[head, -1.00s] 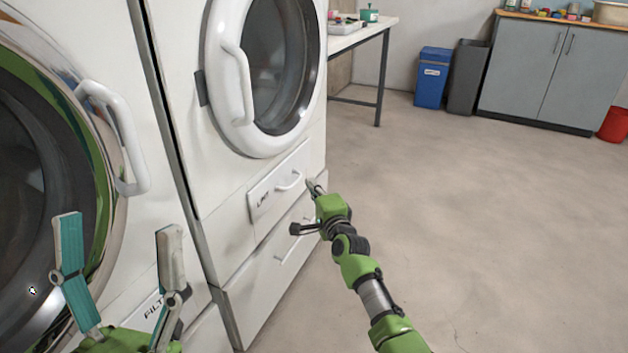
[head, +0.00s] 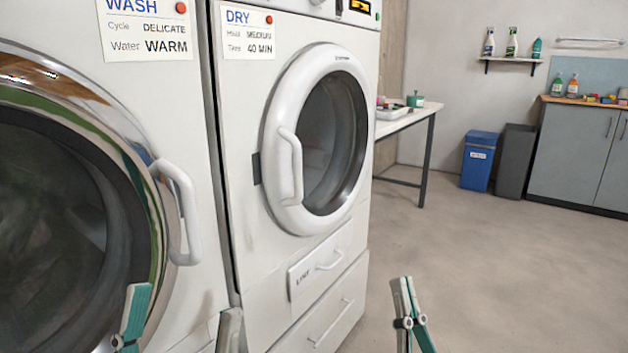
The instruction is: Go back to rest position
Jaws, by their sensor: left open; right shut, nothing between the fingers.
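My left gripper (head: 184,304) is at the lower left of the head view, in front of the washer (head: 188,318). Its teal and grey fingers are spread wide with nothing between them. My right gripper (head: 405,284) is at the bottom, to the right of the dryer (head: 240,150), over the floor. Its fingers are together and hold nothing. It is apart from the lint drawer (head: 318,262). Most of both arms is out of view.
The washer door handle (head: 180,212) and dryer door handle (head: 290,168) stick out; both doors look shut. A white table (head: 425,112), a blue bin (head: 478,162), a dark bin (head: 515,160) and a grey cabinet (head: 573,150) stand behind. The floor (head: 500,270) at right is clear.

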